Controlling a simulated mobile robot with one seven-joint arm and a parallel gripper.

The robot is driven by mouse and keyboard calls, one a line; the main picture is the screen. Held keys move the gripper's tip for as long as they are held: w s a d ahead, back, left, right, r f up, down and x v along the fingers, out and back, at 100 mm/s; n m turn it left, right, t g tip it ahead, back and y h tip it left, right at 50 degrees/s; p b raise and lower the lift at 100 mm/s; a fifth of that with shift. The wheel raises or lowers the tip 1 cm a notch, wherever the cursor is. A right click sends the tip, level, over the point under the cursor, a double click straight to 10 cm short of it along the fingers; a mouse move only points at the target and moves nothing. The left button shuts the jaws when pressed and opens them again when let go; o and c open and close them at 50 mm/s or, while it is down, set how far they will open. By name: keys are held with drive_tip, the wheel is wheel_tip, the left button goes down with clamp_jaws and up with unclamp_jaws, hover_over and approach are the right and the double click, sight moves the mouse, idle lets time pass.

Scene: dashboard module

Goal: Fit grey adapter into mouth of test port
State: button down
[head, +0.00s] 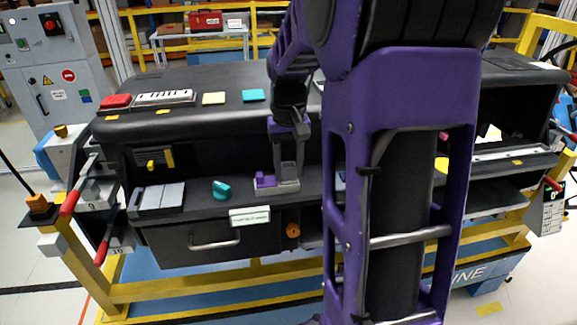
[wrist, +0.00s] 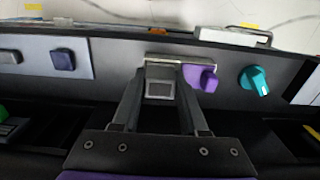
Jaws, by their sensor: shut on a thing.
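My gripper (head: 287,172) points down at the middle of the dashboard's lower ledge. It is shut on the grey adapter, a small square grey block (wrist: 159,89) between the fingers in the wrist view. A light grey fixture (head: 289,187) with a purple part (head: 265,180) on its left lies right at the fingertips, and appears to be the test port. In the wrist view the purple part (wrist: 200,77) is just right of the fingers. The port's mouth is hidden; I cannot tell whether the adapter is inside it or only above it.
A teal knob (head: 221,189) stands on the ledge left of the fixture. A drawer with a silver handle (head: 214,244) and an orange knob (head: 292,230) are below the ledge. The dashboard's black top (head: 220,120) overhangs behind. My arm hides much of the right side.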

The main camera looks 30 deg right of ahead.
sight(289, 165)
drive_tip(key=shift+f, duration=0.15)
drive_tip(key=shift+c, duration=1.8)
unclamp_jaws()
wheel_tip(289, 165, up, 18)
drive_tip(key=p, duration=0.2)
drive_tip(key=shift+f, duration=0.25)
